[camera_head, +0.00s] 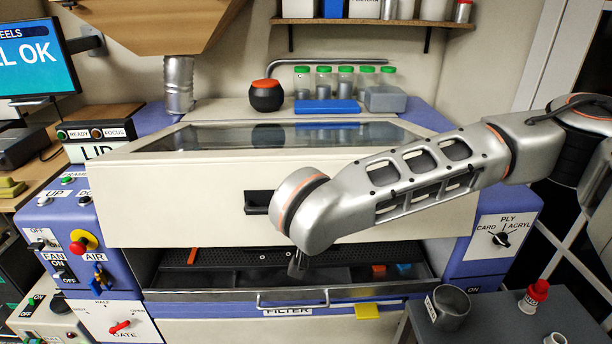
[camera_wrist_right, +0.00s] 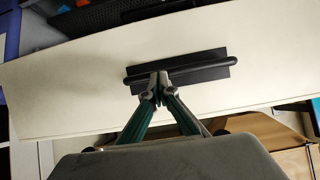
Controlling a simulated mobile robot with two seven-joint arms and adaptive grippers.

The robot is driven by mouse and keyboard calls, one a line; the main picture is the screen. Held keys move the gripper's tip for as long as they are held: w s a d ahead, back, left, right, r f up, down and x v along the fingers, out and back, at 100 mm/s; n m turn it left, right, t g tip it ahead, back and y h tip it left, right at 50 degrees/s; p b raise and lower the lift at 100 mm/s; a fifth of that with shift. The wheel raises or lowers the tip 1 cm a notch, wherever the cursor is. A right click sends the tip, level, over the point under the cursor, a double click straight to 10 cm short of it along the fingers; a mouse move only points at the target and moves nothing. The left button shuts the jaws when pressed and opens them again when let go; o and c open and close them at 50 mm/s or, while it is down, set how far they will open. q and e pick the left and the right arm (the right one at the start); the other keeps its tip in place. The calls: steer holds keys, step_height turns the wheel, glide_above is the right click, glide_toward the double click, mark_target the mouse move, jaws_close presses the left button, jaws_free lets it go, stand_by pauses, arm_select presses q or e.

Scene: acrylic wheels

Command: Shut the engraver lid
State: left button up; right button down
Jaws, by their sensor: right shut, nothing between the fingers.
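The engraver lid (camera_head: 150,205) is a cream panel with a dark window on top. It stands partly open, with a gap under its front edge that shows the dark bed (camera_head: 215,258). Its black handle (camera_head: 257,202) shows left of my right wrist in the head view. The right wrist view also shows the lid (camera_wrist_right: 70,75) and the handle bar (camera_wrist_right: 205,68). My right gripper (camera_wrist_right: 159,86) is shut and empty, with its fingertips at the handle bar; I cannot tell whether they touch it. In the head view my wrist largely hides this gripper. My left gripper is not in view.
Small orange and blue pieces (camera_head: 403,267) lie in the bed. A front rail (camera_head: 290,298) runs below the opening. A grey side table (camera_head: 490,320) with a metal cup (camera_head: 450,308) and red-capped bottle (camera_head: 534,296) stands at the lower right. Jars (camera_head: 323,82) stand behind the lid.

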step_height(320, 180, down, 9)
steer(key=p, duration=0.3)
steer(key=shift+s, duration=0.2)
steer(key=shift+r, duration=0.15)
